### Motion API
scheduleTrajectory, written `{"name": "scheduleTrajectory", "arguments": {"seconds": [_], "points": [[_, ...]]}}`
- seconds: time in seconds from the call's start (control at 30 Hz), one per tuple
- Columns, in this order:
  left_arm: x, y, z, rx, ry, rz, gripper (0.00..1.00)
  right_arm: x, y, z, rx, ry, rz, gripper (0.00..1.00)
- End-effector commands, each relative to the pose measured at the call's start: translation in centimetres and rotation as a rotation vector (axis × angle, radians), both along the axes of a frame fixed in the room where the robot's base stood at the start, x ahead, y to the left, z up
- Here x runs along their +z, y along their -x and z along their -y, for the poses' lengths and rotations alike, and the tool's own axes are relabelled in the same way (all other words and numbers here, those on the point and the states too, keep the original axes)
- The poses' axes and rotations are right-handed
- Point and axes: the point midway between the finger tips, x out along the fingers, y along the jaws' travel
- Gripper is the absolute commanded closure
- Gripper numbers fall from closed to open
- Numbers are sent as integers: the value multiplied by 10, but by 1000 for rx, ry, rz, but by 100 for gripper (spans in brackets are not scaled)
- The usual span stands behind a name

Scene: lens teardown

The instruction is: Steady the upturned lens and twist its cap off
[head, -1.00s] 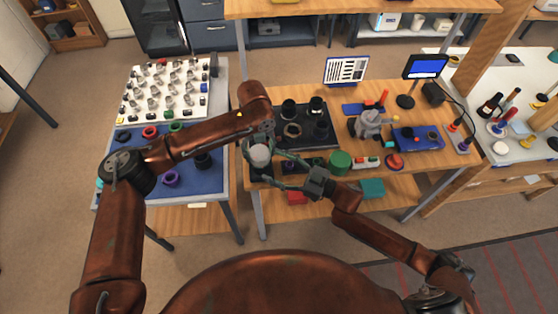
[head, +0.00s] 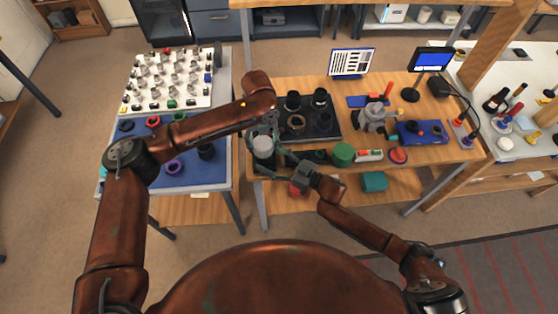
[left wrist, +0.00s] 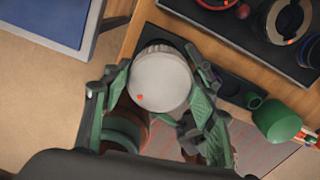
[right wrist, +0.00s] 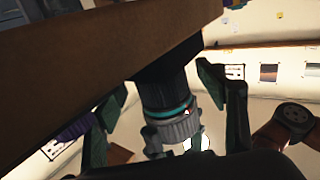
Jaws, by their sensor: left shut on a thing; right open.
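The upturned lens (right wrist: 165,93) is a dark barrel with a teal ring, standing at the left front of the wooden bench. Its pale grey round cap (head: 263,144) faces up, and the cap's ribbed rim and red mark show in the left wrist view (left wrist: 160,80). My left gripper (left wrist: 157,95) is shut on the lens, with green fingers on both sides; their exact contact is partly hidden under the cap. My right gripper (right wrist: 165,105) is open, its fingers on either side of the lens with gaps visible. In the head view its fingers (head: 284,158) reach in from the front right.
A black tray (head: 330,135) with dark rings and lens parts lies just behind. A green cylinder (head: 343,154) and a red dish (head: 398,155) stand to the right along the front edge. A blue-topped table (head: 205,177) is at left, across a gap.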

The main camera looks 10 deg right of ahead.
Motion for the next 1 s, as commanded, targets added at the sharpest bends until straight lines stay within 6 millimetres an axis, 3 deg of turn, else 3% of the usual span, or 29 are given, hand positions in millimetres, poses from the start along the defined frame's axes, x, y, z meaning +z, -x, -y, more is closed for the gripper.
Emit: {"name": "scheduleTrajectory", "arguments": {"seconds": [0.2, 0.57, 1.0], "points": [[0, -1, -1, 3, -1, 2, 70, -1, -12, -17, 0, 1, -1, 35], [0, -1, -2, 3, -1, 2, 70, 0, -14, -21, 0, 1, -1, 35], [0, -1, -2, 3, -2, 2, 70, 0, -14, -20, 0, 1, -1, 65]]}}
